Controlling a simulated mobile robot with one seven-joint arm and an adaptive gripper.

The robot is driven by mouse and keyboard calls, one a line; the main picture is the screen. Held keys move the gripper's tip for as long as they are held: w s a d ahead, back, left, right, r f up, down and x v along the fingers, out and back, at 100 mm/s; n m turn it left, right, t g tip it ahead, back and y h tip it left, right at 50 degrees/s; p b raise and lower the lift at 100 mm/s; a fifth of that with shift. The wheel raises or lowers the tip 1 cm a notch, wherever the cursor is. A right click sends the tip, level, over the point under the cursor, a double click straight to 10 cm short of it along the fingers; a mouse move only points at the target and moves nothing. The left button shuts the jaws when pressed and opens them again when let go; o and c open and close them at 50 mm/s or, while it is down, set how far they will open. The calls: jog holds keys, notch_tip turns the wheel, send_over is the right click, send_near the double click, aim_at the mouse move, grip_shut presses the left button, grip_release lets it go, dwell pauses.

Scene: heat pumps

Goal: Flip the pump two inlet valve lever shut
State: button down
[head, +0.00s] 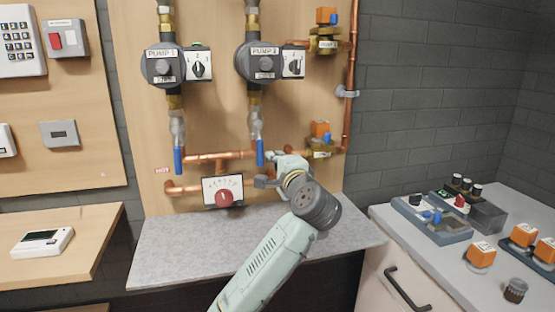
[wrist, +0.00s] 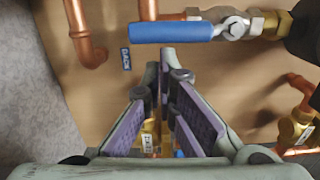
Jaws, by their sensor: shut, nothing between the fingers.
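The pump two inlet valve lever (head: 260,152) is a blue handle hanging straight down, in line with the pipe below the pump labelled PUMP 2 (head: 262,62). In the wrist view the blue lever (wrist: 172,32) lies across the top, joined to its silver valve (wrist: 236,25) at its right end. My gripper (head: 262,182) is just below the lever's lower end in the head view. In the wrist view my gripper (wrist: 166,62) is shut and empty, its fingertips close to the lever; I cannot tell whether they touch it.
A matching blue lever (head: 178,160) hangs under PUMP 1 (head: 160,65). Copper pipes (head: 215,156) and a dial box with a red knob (head: 224,191) are left of my gripper. Brass valves with orange actuators (head: 320,138) are to the right. A grey counter (head: 175,250) lies below.

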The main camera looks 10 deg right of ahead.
aim_at(260, 160)
jog(key=shift+a+f+m, duration=0.25)
jog(key=shift+a+m, duration=0.25)
jog(key=shift+m, duration=0.1)
jog(key=shift+a+f+m, duration=0.15)
jog(key=shift+a+m, duration=1.2)
jog(key=shift+m, duration=0.25)
jog(key=a+r+m+h+p, duration=0.1)
jog(key=a+r+m, duration=0.4)
jog(key=m, duration=0.7)
jog(key=shift+s+a+m+t, duration=0.15)
jog(key=shift+a+m+t, duration=0.2)
jog(key=shift+a, duration=1.05)
jog(key=shift+r+p, duration=0.2)
jog(key=shift+p, duration=0.1)
jog(key=shift+f, duration=0.15)
